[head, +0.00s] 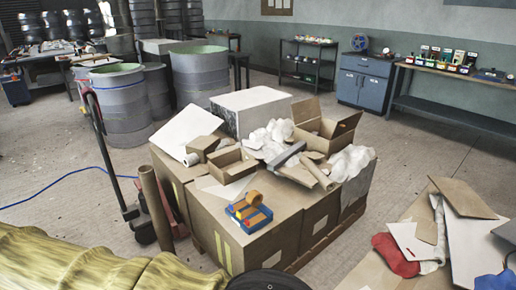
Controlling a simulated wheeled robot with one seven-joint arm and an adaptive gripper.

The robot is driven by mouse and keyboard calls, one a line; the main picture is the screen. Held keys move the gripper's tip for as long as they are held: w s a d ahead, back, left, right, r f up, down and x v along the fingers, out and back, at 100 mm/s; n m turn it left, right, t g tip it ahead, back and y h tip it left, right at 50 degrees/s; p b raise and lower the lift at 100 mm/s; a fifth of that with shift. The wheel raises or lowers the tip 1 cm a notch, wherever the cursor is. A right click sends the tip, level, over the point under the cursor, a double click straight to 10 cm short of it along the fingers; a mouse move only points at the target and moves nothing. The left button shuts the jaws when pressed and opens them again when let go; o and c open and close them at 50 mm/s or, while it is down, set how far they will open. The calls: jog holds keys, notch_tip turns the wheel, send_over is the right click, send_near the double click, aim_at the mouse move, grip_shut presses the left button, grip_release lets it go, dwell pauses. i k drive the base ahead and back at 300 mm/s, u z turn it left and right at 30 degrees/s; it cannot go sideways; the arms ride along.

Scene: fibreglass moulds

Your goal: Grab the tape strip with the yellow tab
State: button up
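I cannot clearly make out a tape strip with a yellow tab. A blue item with orange-yellow pieces (249,216) lies on the front of the cardboard boxes (262,240) stacked in the middle; its details are too small to read. A tan roll (253,197) stands against its back. Narrow yellow vertical stripes (222,252) run down the front box's left face; I cannot tell whether they are tape. My gripper is not recognisable in the head view.
Open cartons, white crumpled wrap (350,162) and a cardboard tube crowd the stack. A red hand truck (157,200) stands left of it. Yellow ribbed shapes (70,262) fill the lower left. Cardboard and cloths (395,256) lie lower right. Floor is clear behind, toward the blue cabinet (364,85).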

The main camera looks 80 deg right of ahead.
aim_at(245, 214)
jog(key=z, duration=2.3)
jog(key=i, duration=0.25)
jog(key=u, duration=0.2)
